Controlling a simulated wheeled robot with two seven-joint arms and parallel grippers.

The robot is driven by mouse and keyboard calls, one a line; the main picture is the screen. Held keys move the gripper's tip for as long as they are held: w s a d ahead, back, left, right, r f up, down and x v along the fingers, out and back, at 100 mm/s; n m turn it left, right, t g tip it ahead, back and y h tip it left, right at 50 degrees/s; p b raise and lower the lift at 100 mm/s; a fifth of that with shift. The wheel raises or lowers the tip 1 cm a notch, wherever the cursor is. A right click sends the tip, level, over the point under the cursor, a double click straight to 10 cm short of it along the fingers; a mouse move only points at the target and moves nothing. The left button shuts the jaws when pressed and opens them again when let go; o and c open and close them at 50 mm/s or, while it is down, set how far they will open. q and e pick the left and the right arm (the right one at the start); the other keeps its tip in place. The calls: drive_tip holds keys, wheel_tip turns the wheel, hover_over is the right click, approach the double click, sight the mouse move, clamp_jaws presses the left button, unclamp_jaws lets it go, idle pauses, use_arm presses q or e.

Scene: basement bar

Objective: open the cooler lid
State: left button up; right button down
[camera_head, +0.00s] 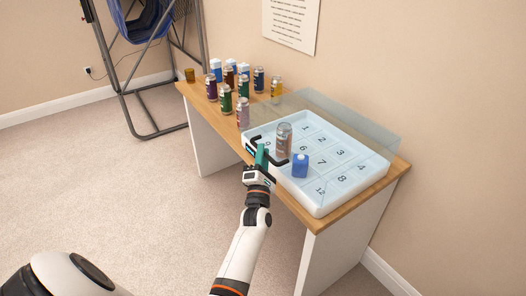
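The cooler (335,198) is a white tray-like box on the wooden table, with numbered spots inside. Its clear, tinted lid (352,117) shows above and behind the tray's back edge; its exact angle is hard to tell. A black bar handle (278,161) is at the cooler's front left. My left gripper (262,156), with teal finger pads, is right at this handle and overlaps it. I cannot tell whether its fingers are shut on the bar. A can (284,138) and a blue carton (300,167) show within the cooler's outline. My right gripper is not in view.
Several cans (226,99) stand on the table (313,222) left of the cooler. A small amber cup (190,75) is at the far left corner. A blue fan on a metal stand (137,131) is behind. A wall (440,120) stands close behind the table.

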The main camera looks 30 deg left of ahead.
use_arm(q)
drive_tip(key=shift+w+a+r, duration=0.2)
drive_tip(key=shift+w+a, duration=0.05)
drive_tip(key=shift+w, duration=0.15)
clamp_jaws()
